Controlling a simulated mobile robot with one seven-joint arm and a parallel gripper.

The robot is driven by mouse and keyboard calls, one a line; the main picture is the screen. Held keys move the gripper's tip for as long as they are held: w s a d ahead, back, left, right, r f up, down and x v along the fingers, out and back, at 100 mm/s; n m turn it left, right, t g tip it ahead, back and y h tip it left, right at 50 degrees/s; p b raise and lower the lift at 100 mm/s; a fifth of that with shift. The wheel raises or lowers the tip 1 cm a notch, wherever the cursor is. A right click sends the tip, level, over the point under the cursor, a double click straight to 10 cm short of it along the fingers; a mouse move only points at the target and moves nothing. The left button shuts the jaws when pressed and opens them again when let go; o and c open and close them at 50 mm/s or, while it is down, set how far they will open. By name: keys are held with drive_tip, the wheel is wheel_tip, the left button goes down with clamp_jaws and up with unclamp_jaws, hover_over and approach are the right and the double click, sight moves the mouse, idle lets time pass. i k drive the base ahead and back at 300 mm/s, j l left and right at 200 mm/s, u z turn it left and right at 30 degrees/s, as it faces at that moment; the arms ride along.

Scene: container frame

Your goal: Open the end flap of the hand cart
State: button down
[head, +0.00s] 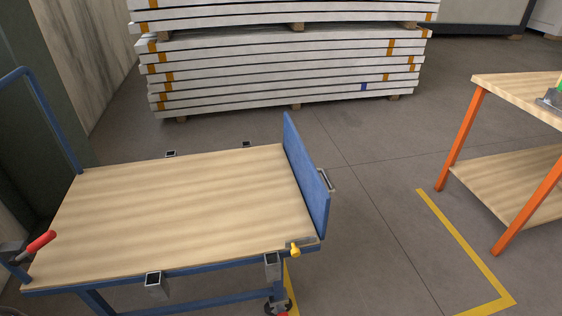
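The hand cart (180,205) stands in the head view with a flat wooden deck on a blue frame. Its blue end flap (305,177) stands upright along the right end of the deck. A metal handle (326,180) sits on the flap's outer face. A yellow knob (295,248) is at the near corner, by the foot of the flap. A blue push bar (48,118) rises at the left end, and a red grip (40,243) shows at the near left corner. My gripper is not in view.
A stack of white panels (280,75) stands behind the cart. A workbench with orange legs (463,138) is at the right. Yellow floor lines (462,250) run near it. The grey floor between flap and workbench is clear. Empty metal sockets (153,279) line the deck's edges.

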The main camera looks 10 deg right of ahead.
sight(317, 199)
drive_tip(key=l+u, duration=0.4)
drive_tip(key=l, duration=1.15)
drive_tip(key=k+l, duration=0.15)
drive_tip(key=l, duration=0.4)
drive_tip(key=l+u, duration=0.1)
drive_tip(key=l, duration=0.45)
drive_tip(key=k+l+u, duration=0.1)
drive_tip(key=k+u, duration=0.55)
drive_tip(key=i+l, duration=0.1)
drive_tip(key=i, duration=0.2)
drive_tip(key=i+l, duration=0.15)
drive_tip(key=i, duration=0.15)
